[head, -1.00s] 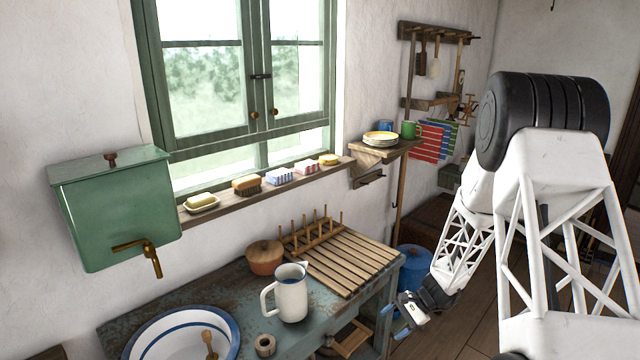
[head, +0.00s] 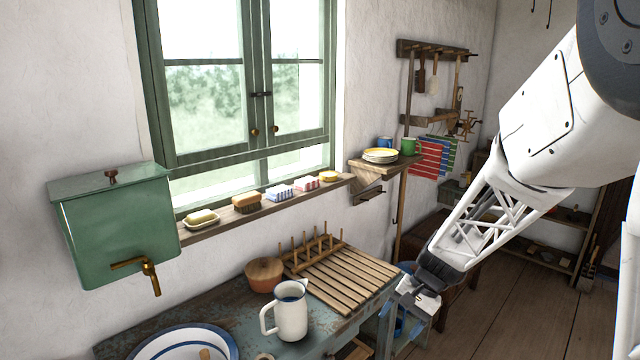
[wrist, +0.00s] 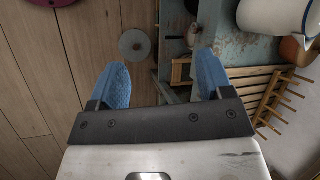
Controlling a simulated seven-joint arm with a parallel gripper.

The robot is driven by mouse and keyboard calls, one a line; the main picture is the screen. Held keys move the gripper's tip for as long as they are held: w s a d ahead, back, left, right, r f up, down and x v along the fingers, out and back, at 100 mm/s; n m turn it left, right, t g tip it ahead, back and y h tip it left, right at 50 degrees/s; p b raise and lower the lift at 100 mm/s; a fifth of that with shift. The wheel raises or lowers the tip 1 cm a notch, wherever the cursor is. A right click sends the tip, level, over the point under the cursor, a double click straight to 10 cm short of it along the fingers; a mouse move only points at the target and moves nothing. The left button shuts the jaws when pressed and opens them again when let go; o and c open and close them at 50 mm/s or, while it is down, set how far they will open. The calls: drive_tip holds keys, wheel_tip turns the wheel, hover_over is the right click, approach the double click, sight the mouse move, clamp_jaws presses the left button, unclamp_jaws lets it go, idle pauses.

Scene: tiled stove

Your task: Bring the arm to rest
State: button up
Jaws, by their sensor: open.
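My arm (head: 500,210) reaches in from the right in the head view. My gripper (head: 400,318) hangs low beside the right end of the worn blue table (head: 225,298). In the wrist view my gripper (wrist: 160,85) has its two blue fingers wide apart with nothing between them. Below the fingers are the wooden floor (wrist: 85,50) and the table's edge. The fingertips are small and partly unclear in the head view.
A white jug (head: 291,312), a slatted wooden rack (head: 345,275) and a basin (head: 185,345) stand on the table. A corner shelf (head: 375,168) holds plates and mugs. A green water tank (head: 115,225) hangs left. The floor (head: 500,310) at right is open.

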drive_tip(key=s+r+n+t+h, duration=0.2)
drive_tip(key=s+r, duration=0.5)
drive_tip(key=s, duration=0.6)
drive_tip(key=s+r+n+t+h, duration=0.2)
drive_tip(key=s+r, duration=0.6)
drive_tip(key=s, duration=0.5)
drive_tip(key=shift+s+n+h, duration=0.3)
drive_tip(key=shift+n+h, duration=0.5)
drive_tip(key=shift+h, duration=0.2)
